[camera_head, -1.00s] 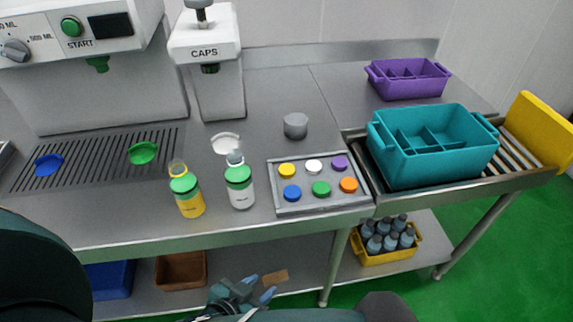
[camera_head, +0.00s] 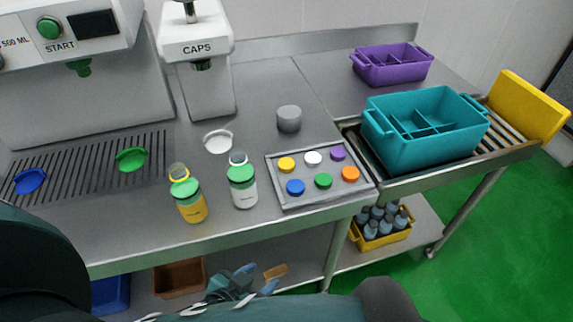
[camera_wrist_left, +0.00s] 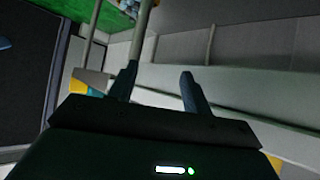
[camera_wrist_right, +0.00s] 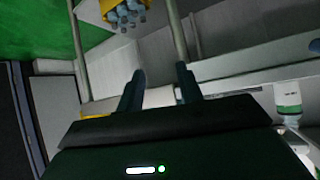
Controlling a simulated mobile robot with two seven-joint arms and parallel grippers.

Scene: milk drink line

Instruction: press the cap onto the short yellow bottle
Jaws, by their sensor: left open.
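The short yellow bottle (camera_head: 192,208) stands upright near the counter's front edge, with a green band and a yellow ring around its clear neck. A loose yellow cap (camera_head: 286,164) lies in the cap tray (camera_head: 292,203). My left gripper (camera_head: 258,278) is low, in front of the counter, open and empty, apart from the bottles; its spread fingers show in the left wrist view (camera_wrist_left: 158,88). My right gripper (camera_wrist_right: 160,88) is open and empty in the right wrist view.
The caps machine (camera_head: 196,45) and a filling machine (camera_head: 80,100) stand behind. A white ring (camera_head: 217,148) and a grey cylinder (camera_head: 289,119) are on the counter. A teal crate (camera_head: 425,150) is at right. The counter edge lies above my left gripper.

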